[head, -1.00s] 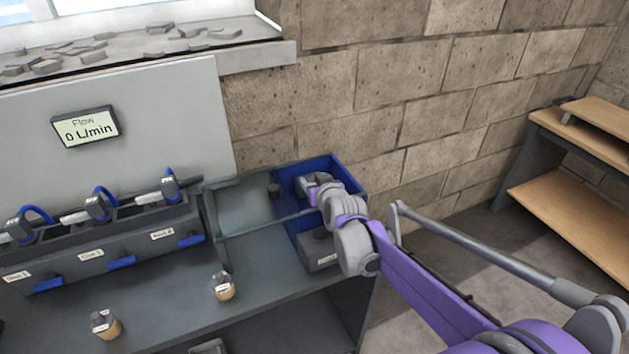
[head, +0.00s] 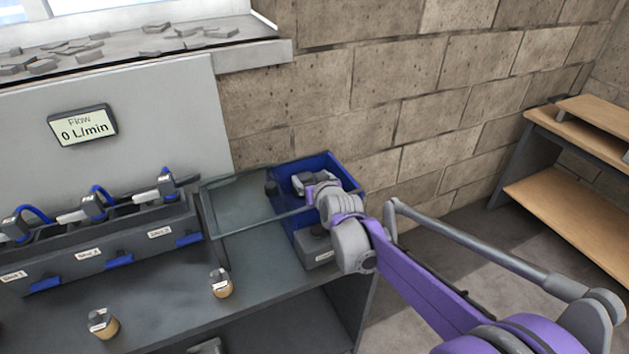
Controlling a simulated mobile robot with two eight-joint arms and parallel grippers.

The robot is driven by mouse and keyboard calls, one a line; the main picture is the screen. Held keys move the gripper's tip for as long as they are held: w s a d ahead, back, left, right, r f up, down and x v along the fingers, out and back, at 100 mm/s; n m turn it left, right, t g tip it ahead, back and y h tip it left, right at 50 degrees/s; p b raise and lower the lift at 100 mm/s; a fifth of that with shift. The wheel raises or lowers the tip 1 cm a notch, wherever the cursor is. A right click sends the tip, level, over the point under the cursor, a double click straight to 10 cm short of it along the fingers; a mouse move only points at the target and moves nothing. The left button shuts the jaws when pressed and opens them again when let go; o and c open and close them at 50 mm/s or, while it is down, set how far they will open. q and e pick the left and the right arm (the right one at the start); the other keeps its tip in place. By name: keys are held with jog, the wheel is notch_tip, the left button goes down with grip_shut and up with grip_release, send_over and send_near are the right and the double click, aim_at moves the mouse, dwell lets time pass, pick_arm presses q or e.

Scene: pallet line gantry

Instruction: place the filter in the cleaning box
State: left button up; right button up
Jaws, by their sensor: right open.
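A blue open box (head: 348,171), which looks like the cleaning box, stands at the back right end of the bench. My right gripper (head: 308,183) is over or inside it, open; the wrist hides part of the box, and I see no filter between the fingers. Two small filter-like pieces with tan bodies and grey tops stand upright on the bench: one near the middle (head: 221,287) and one at the front left (head: 103,326). My left gripper is not in view.
A grey block (head: 318,248) sits before the box. A slotted housing (head: 140,235) with blue handles runs along the left. A flow display (head: 82,124) reads 0 L/min. A wooden desk (head: 570,215) stands right.

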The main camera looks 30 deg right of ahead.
jog(key=shift+s+a+f, duration=0.1)
jog(key=shift+a+f, duration=0.05)
jog(key=shift+a, duration=0.05)
jog(key=shift+s+p, duration=0.3)
jog(key=shift+p, duration=0.05)
jog(key=v, duration=0.3)
jog(key=p+v, duration=0.1)
jog(key=v, duration=0.3)
jog(key=p+v, duration=0.1)
jog(key=v, duration=0.3)
jog(key=shift+d+r, duration=0.2)
jog(key=shift+r, duration=0.2)
